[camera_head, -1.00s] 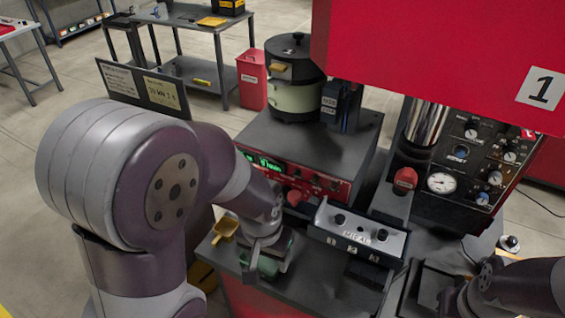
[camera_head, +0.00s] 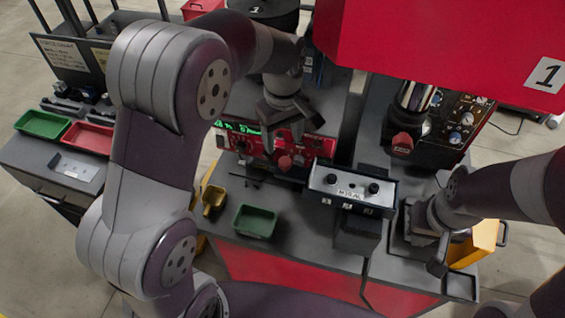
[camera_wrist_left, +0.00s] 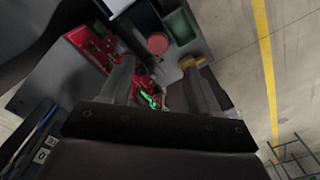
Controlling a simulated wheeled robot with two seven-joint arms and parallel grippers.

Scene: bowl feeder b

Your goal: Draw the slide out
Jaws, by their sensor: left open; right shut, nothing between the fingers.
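Which part is the slide is not clear to me. A red-fronted control unit (camera_head: 318,146) with a green display stands at the back of the bench, and a red knob (camera_head: 286,162) sticks out near its lower edge. My left gripper (camera_head: 285,135) is open, pointing down in front of this panel, just above the knob. In the left wrist view the green display (camera_wrist_left: 150,99) shows between the open fingers, and a round red part (camera_wrist_left: 158,43) lies beyond them. My right gripper (camera_head: 437,268) is shut and empty at the bench's right side.
A metal box (camera_head: 345,188) with two black knobs sits right of the red knob. A green tray (camera_head: 254,221) and a yellow scoop (camera_head: 213,199) lie on the bench's left. A yellow bin (camera_head: 478,245) is beside my right gripper. A red machine head (camera_head: 440,45) overhangs.

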